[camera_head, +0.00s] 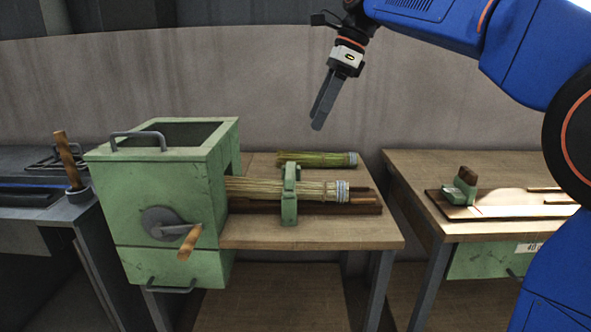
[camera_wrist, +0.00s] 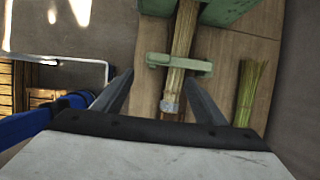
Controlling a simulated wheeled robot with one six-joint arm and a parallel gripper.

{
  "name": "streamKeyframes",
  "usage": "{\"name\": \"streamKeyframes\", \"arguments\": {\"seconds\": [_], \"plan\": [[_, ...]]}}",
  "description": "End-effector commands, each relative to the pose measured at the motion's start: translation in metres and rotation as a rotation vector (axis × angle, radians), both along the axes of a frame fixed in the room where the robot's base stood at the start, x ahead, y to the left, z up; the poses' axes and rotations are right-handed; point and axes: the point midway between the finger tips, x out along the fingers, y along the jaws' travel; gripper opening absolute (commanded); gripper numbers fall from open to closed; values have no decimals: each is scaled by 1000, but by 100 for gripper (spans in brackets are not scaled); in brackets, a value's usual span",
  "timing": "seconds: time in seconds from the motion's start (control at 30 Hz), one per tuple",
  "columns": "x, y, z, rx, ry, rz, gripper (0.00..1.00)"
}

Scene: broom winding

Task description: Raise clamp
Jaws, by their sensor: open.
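A green clamp (camera_head: 290,195) stands on the wooden bench in the head view, around a bundle of straw (camera_head: 262,190) that lies level and runs left into a green machine (camera_head: 165,190). The clamp (camera_wrist: 180,64) also shows in the wrist view as a green bar across the bundle (camera_wrist: 183,35). My gripper (camera_head: 318,122) hangs in the air above and behind the bench, tilted down, with nothing between its fingers. In the wrist view my gripper (camera_wrist: 160,85) has its fingers wide apart, the bundle's bound end showing between them. The clamp's lower part is partly hidden.
A second straw bundle (camera_head: 318,159) lies loose behind the clamp. The machine has a crank (camera_head: 188,241) in front and a top handle (camera_head: 138,136). Another bench (camera_head: 480,168) stands at right with a green block (camera_head: 460,190). The bench's front right (camera_head: 350,232) is clear.

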Motion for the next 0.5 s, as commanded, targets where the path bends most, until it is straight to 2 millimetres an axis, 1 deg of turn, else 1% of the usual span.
{"name": "streamKeyframes", "arguments": {"seconds": [0.17,0.5], "plan": [[-1,9,-23,-1,1,2,66],[0,33,-79,-1,1,3,66]]}}
